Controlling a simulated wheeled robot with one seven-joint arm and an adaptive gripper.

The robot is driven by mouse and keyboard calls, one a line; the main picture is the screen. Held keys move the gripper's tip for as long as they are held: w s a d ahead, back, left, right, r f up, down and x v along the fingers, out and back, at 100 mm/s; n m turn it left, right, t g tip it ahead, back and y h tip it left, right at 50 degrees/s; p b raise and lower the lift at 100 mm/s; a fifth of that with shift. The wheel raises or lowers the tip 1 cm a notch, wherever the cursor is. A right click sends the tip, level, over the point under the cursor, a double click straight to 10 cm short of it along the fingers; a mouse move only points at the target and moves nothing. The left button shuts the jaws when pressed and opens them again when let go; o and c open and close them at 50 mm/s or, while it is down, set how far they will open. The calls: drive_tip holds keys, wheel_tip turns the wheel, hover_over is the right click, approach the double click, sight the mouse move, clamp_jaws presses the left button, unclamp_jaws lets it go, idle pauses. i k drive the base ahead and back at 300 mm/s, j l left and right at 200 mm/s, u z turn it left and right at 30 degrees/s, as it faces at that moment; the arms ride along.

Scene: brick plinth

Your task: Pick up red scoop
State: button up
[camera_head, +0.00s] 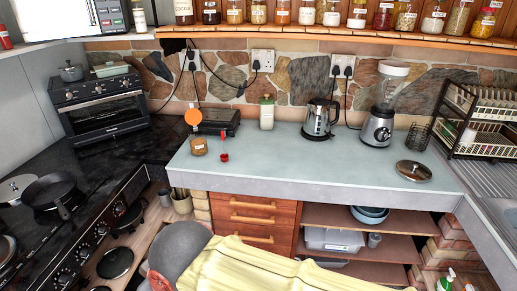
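The red scoop (224,157) is a small red item on the grey-blue countertop (310,165), left of the middle of the view. It looks like a thin upright handle with a small rounded end at the bottom, but it is too small to tell its exact pose. It stands just right of a small glass jar (199,147) with brown contents. My gripper is not in view, so its distance from the scoop and its opening are hidden.
An orange disc (193,117) stands behind the jar. A dark box (220,121), a cream canister (267,113), a kettle (318,119) and a blender (380,123) line the back. A round lid (413,171) lies right. The counter's middle is clear. A yellow ridged form (275,268) fills the bottom.

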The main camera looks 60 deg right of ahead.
sight(224, 157)
drive_tip(key=z, duration=1.6)
